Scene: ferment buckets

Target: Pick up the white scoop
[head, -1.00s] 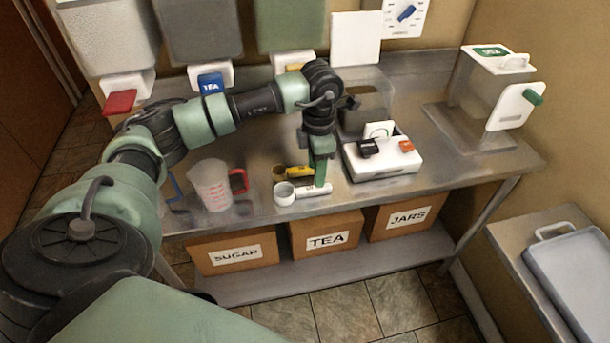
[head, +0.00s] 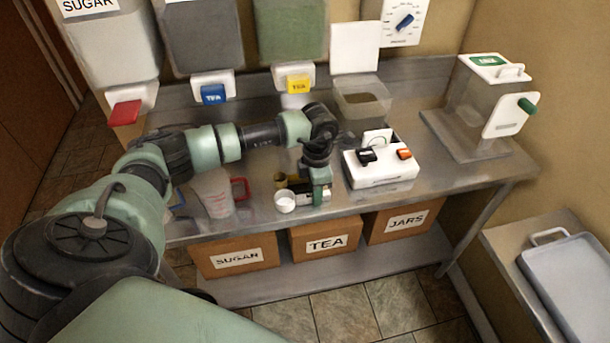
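The white scoop (head: 285,201) lies near the front edge of the steel table, its round cup to the left of my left gripper. My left gripper (head: 318,194) points down at the scoop's handle, which its fingers and wrist mostly hide. I cannot tell whether the fingers are closed on the handle, or whether the scoop touches the table. My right gripper is not in view.
A clear measuring jug with a red handle (head: 216,192) stands left of the scoop. A white device with black and orange parts (head: 380,167) stands to the right, with a clear container (head: 362,108) behind it. Dispensers hang above the back. Cardboard boxes (head: 326,243) sit below.

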